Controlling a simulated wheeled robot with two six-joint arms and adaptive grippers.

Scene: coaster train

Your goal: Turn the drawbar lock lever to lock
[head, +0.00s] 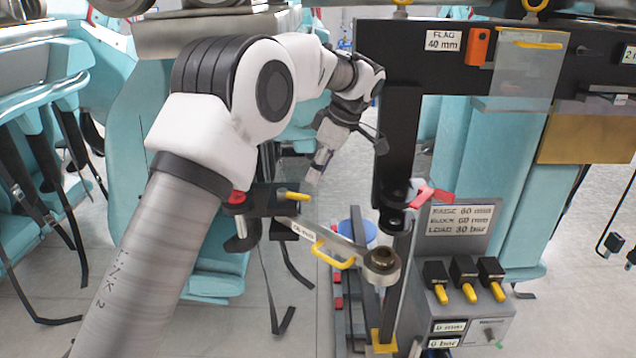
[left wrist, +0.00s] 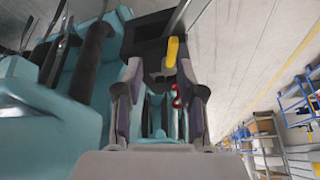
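A small yellow lever handle (head: 293,195) sticks out of a black block (head: 262,200) left of centre in the head view; I take it for the drawbar lock lever. In the left wrist view a yellow lever (left wrist: 172,52) hangs from a dark block, just beyond my fingertips and nearer the right finger. The grey drawbar (head: 342,243) runs right from the block to a round eye (head: 381,261), with a yellow loop handle on it. My left gripper (head: 317,170) is above and right of the lever, apart from it. Its fingers (left wrist: 161,75) are spread and empty. My right gripper is out of view.
A control box (head: 470,300) with several yellow levers stands right of the drawbar eye. A black post (head: 397,140) and beam stand behind it, with a red clip (head: 432,196). Teal seats (head: 130,170) fill the left.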

